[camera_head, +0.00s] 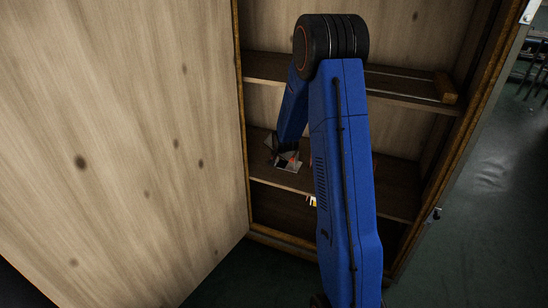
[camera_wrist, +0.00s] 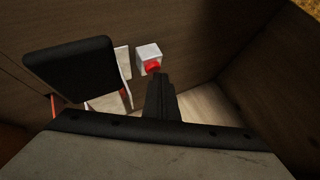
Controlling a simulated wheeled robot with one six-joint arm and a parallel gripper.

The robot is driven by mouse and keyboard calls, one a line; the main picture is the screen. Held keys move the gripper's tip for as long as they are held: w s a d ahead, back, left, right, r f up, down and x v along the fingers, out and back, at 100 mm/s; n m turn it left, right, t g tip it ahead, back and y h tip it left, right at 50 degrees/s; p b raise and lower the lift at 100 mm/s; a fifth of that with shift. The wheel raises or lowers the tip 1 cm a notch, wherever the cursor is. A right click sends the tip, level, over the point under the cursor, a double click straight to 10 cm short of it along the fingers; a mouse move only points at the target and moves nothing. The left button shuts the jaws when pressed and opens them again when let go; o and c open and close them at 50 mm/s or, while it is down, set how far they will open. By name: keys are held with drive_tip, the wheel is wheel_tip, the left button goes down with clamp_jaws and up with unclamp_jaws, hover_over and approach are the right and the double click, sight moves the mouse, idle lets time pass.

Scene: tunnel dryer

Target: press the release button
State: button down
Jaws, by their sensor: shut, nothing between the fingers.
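The red button (camera_wrist: 152,67) shows in the wrist view on the front of a small white box (camera_wrist: 148,51), which is on a brown wooden surface. My gripper (camera_wrist: 161,80) is shut and empty. Its dark fingertips are just below the button in the picture and overlap its lower edge. I cannot tell whether they touch it. In the head view, my arm reaches into an open wooden cabinet (camera_head: 238,80); the button cannot be made out there.
A black slab-like part (camera_wrist: 72,68) and pale pieces (camera_wrist: 108,102) with red bits are left of the fingers. The cabinet door (camera_head: 120,130) stands open at left. An upper shelf (camera_head: 400,85) runs above a middle shelf (camera_head: 398,190). Open floor (camera_head: 485,190) lies to the right.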

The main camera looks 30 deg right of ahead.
idle(0.4)
drive_tip(key=shift+r, duration=0.95)
drive_tip(key=shift+r, duration=0.1)
drive_tip(key=shift+r, duration=2.4)
